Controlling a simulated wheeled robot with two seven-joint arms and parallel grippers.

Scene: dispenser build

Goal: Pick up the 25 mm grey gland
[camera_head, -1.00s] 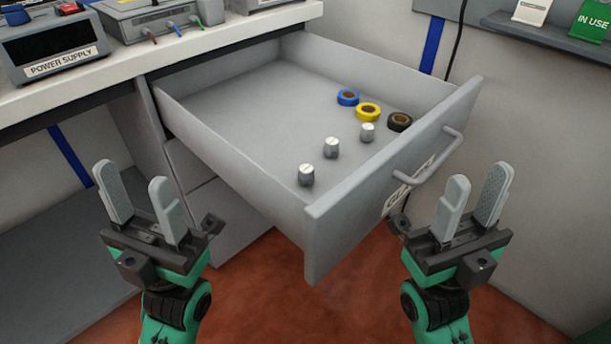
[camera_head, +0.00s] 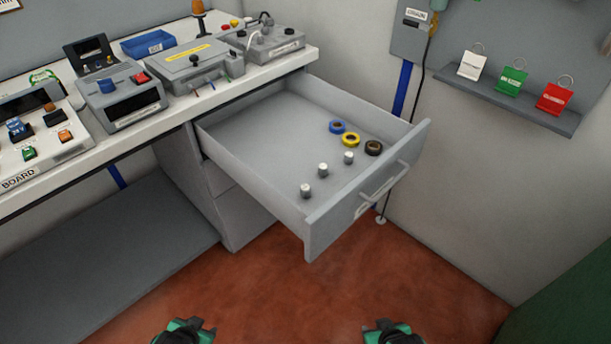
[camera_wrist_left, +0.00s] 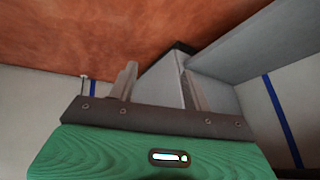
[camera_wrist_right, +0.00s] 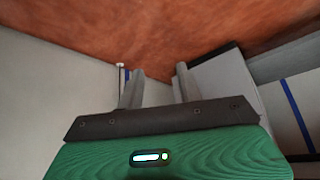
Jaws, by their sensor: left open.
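Three small grey glands with pale tops stand upright in a row in the open drawer (camera_head: 245,125): a near one (camera_head: 305,190), a middle one (camera_head: 323,170) and a far one (camera_head: 349,156). I cannot read their sizes, so I cannot tell which is 25 mm. My left gripper (camera_head: 185,329) and right gripper (camera_head: 393,331) are low at the bottom edge of the head view, well short of the drawer. The left wrist view shows the left fingers (camera_wrist_left: 158,78) apart and empty. The right fingers (camera_wrist_right: 158,82) are also apart and empty in the right wrist view.
Blue (camera_head: 337,126), yellow (camera_head: 351,140) and dark (camera_head: 373,148) tape rolls lie behind the glands. The drawer front with its handle (camera_head: 383,180) juts over open red floor (camera_head: 400,270). The bench (camera_head: 255,82) carries several devices.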

